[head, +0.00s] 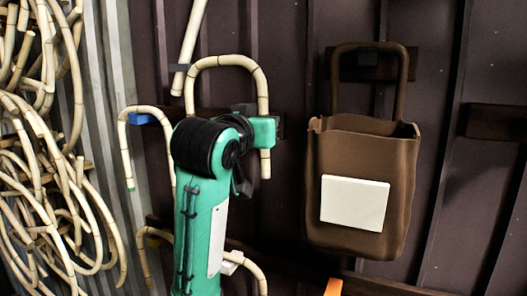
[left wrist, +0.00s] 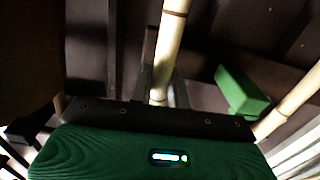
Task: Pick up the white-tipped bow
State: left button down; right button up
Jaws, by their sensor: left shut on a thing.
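A pale rattan bow (head: 228,61), an upside-down U with dark bands, stands upright against the dark wall at the centre. My left gripper (head: 262,130) is at its right leg, partly hidden behind my green arm. In the left wrist view the gripper (left wrist: 160,92) is shut on a rattan pole (left wrist: 172,35), which runs up between the fingers. The bow's left leg is partly behind my arm. I cannot make out a white tip on it. My right gripper is not in view.
Another bow (head: 123,140) hangs left at a blue block (head: 142,118). A lower bow (head: 255,272) has a white block (head: 232,260). Rattan coils (head: 60,200) fill the left. A brown bag (head: 350,240) with a white label hangs right. A green block (left wrist: 240,90) shows in the wrist view.

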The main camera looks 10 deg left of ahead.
aim_at(256, 71)
pick_arm(q)
notch_tip(256, 71, up, 9)
jog(key=b, duration=0.2)
jog(key=shift+b, duration=0.3)
jog(key=shift+f, duration=0.15)
dwell(0.7)
